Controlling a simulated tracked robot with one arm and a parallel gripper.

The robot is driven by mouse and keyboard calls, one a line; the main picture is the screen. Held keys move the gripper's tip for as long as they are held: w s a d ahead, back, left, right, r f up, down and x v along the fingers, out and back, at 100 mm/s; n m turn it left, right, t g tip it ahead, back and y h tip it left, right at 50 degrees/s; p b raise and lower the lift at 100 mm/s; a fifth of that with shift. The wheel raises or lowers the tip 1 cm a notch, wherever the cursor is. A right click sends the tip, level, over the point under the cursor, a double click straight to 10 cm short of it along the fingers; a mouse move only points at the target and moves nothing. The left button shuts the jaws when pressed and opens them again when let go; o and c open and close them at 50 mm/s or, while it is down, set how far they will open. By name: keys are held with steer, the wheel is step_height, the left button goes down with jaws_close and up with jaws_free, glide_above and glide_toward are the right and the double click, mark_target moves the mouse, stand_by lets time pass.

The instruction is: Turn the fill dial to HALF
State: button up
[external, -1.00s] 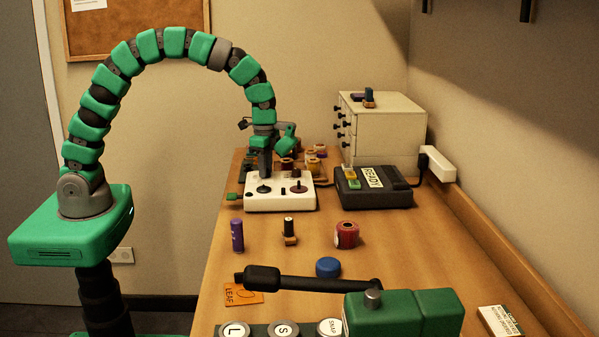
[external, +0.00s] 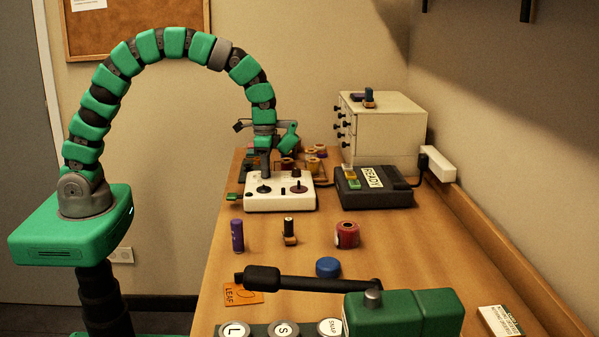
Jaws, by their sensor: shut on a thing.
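A white control box (external: 280,205) stands on the table below my arm. It has a dark knob (external: 264,189) at its left front, a wide dark dial (external: 299,187) at its right and a small black switch (external: 283,191) between them. My gripper (external: 266,174) points straight down at the box's back left. It is shut on a knob there, which the fingers mostly hide. The labels and pointer marks are too small to read, so I cannot tell the dial's setting.
A dark device marked READY (external: 375,196) stands right of the box, before a white drawer cabinet (external: 388,145). Several small jars and spools (external: 313,158) stand behind. A purple cylinder (external: 237,235), a small stamp (external: 289,232) and a red roll (external: 347,235) stand in front.

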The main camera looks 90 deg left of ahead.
steer(key=shift+w+r, duration=0.1)
steer(key=o, duration=1)
step_height(320, 180, up, 14)
steer(key=shift+f, duration=0.2)
steer(key=shift+r, duration=0.1)
